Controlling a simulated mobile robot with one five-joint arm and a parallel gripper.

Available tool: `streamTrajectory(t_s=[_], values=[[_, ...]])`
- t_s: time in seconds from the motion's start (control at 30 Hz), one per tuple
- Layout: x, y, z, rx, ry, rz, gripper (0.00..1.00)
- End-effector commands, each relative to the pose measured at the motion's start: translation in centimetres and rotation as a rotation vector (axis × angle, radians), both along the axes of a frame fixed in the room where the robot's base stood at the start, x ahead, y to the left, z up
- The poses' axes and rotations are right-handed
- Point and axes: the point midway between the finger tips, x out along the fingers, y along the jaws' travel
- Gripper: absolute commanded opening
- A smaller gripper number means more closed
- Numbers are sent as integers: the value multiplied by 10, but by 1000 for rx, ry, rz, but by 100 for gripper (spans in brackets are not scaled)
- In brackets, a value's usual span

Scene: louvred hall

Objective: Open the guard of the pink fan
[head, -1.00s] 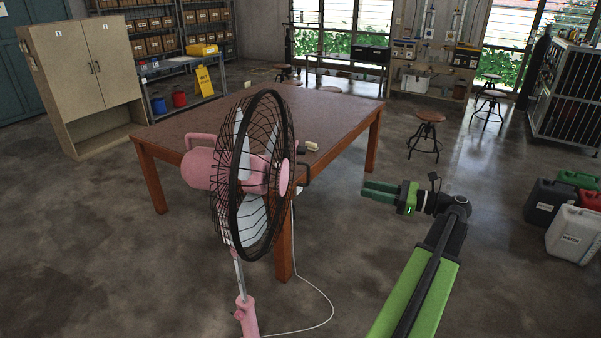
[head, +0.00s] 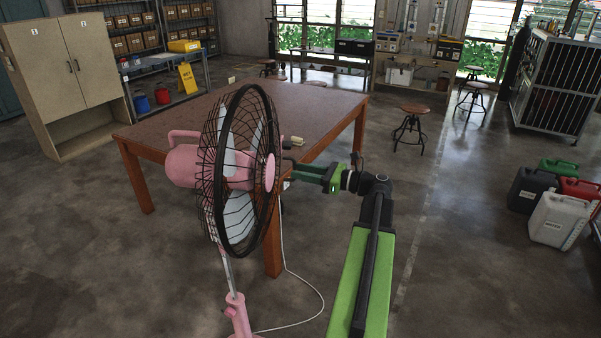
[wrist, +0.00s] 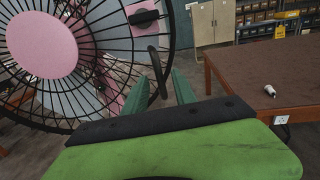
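The pink fan (head: 182,165) stands on a pink pole in front of the table. Its round black wire guard (head: 236,172) faces right, with a pink disc (head: 271,172) at its middle. In the wrist view the guard (wrist: 88,62) fills the upper left, and it looks closed. A dark curved handle (wrist: 155,68) sticks out from the guard's rim. My gripper (head: 297,172) is just right of the guard, at the handle. In the wrist view my gripper's green fingers (wrist: 157,84) are apart, with the handle's lower end between them; contact cannot be told.
The brown table (head: 225,110) stands behind the fan, with a small pale item (wrist: 270,90) on it. A white cord (head: 318,290) runs along the floor. Stools (head: 412,108) and jerrycans (head: 560,218) stand to the right.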

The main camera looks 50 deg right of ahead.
Motion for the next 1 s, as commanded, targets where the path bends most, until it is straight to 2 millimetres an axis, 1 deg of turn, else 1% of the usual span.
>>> streamTrajectory(t_s=[0.1,0.3,0.5,0.57,1.0], values=[[4,2,0,0,0,0,33],[4,2,0,0,0,1,33],[4,2,0,0,0,1,6],[4,2,0,0,0,1,0],[4,3,0,0,0,3,0]])
